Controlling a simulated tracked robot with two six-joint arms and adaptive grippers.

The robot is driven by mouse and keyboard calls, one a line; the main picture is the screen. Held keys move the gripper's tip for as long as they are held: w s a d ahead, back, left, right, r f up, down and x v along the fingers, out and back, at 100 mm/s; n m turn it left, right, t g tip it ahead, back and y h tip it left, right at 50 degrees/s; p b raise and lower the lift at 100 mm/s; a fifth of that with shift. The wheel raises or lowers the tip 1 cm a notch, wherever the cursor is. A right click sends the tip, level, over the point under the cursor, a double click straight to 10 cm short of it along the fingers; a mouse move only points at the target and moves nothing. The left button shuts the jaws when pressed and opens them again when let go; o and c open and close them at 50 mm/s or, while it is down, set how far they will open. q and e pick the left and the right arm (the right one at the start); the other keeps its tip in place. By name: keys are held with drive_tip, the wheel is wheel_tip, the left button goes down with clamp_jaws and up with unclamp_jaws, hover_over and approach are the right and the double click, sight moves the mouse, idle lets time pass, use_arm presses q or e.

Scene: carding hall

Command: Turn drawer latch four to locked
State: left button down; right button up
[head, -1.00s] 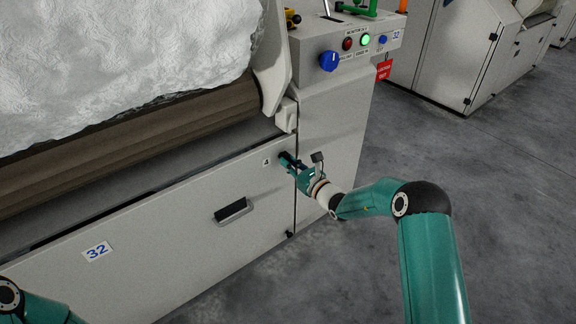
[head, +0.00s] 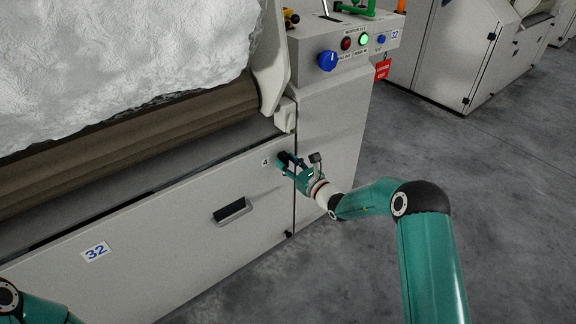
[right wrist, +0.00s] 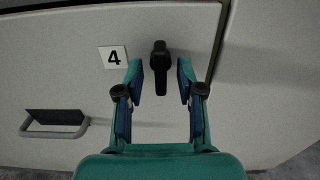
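Drawer latch four is a small black handle (right wrist: 160,66) at the drawer's upper right corner, beside a white label with a 4 (right wrist: 114,57). In the right wrist view its longer part points down the picture, toward my gripper. My right gripper (right wrist: 160,82) is open, with its fingers on either side of the latch and a gap to each. In the head view the right gripper (head: 288,162) is at the latch and mostly hides it. The drawer front (head: 160,245) is shut. My left gripper is out of view; only part of that arm shows at the lower left.
A black and grey drawer pull (head: 232,211) is left of the latch. A control panel with a blue knob (head: 328,61) and buttons is above. White fibre (head: 120,60) lies over a brown roller (head: 130,130). Grey floor (head: 500,200) is clear at right.

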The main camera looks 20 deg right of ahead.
drive_tip(key=v, duration=1.2)
idle(0.3)
